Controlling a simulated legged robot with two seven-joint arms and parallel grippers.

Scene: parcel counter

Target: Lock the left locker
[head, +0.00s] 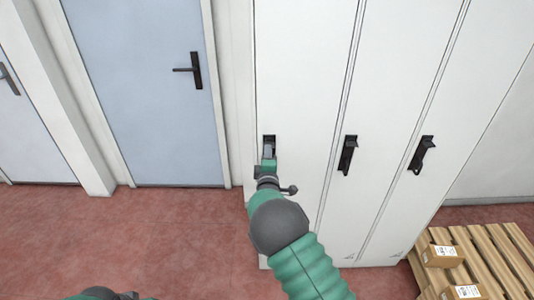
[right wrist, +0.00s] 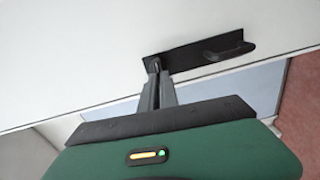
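The left locker (head: 300,70) is a tall white door, shut flush with its neighbours. Its black handle plate (head: 268,138) is mostly covered by my right gripper (head: 267,160) in the head view. In the right wrist view the handle plate (right wrist: 185,58) has a lever (right wrist: 230,47) standing out at one end and a small dark knob (right wrist: 153,65) at the other. The right gripper's grey fingers (right wrist: 159,78) are close together at that knob and seem closed on it; their tips partly hide it. My left gripper is not clearly visible.
Two more white locker doors with black handles (head: 348,154) (head: 422,154) stand to the right. A blue door (head: 140,90) is at the left. A wooden pallet (head: 505,250) with small cartons (head: 440,256) lies at the lower right. The red floor (head: 170,240) at left is clear.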

